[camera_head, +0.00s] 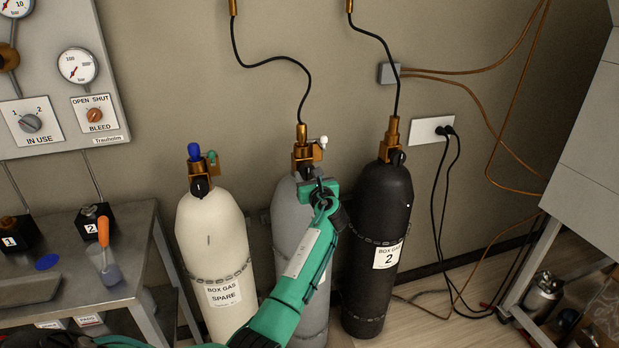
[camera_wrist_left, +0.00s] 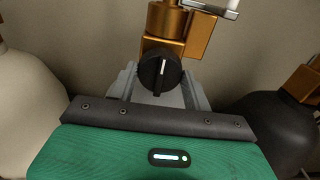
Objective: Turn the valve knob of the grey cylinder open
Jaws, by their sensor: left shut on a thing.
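The grey cylinder (camera_head: 285,210) stands between a cream and a black cylinder, mostly behind my green left arm. A brass valve and fitting (camera_head: 302,152) sit on its top, with a hose going up. My left gripper (camera_head: 308,178) reaches the front of this valve. In the left wrist view the black valve knob (camera_wrist_left: 160,74) sits between the two grey fingers of the gripper (camera_wrist_left: 159,82), which is shut on it. The knob's white line points about straight up. My right gripper is not in view.
The cream spare cylinder (camera_head: 212,240) is close on the left and the black cylinder (camera_head: 372,200) close on the right, both chained. A metal bench (camera_head: 120,285) stands left, below a gauge panel (camera_head: 60,75). Thin cables hang at the right wall.

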